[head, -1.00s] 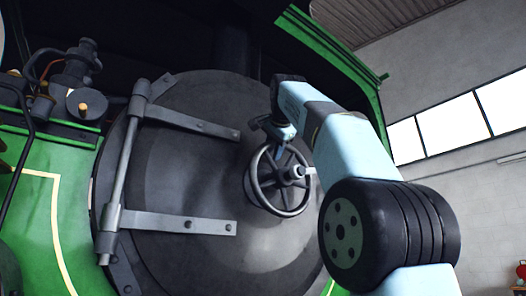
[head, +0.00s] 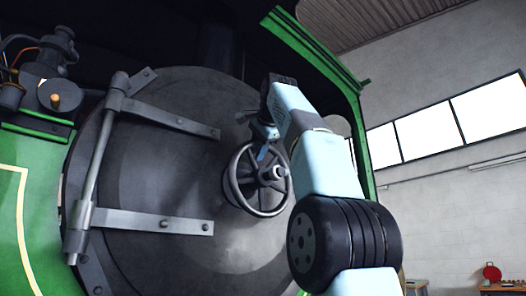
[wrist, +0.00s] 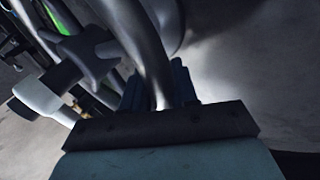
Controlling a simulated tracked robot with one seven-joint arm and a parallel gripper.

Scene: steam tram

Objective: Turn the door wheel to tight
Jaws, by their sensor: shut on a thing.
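The door wheel (head: 236,190) is a dark metal ring with spokes and a pale central hub (head: 275,172). It sits on the right part of the round grey smokebox door (head: 140,180). My gripper (head: 262,152) is at the top of the wheel's rim and shut on it. In the wrist view the curved rim (wrist: 143,45) runs down between my gripper's dark fingers (wrist: 160,90), and the hub and its pale shaft end (wrist: 38,98) show at the left. My forearm hides part of the door's right edge in the head view.
Two hinge straps (head: 165,222) and a vertical hinge bar (head: 95,165) cross the door's left side. A green body panel (head: 30,200) with a pump (head: 48,75) stands at the left. A bench (head: 502,289) with a red object is far right.

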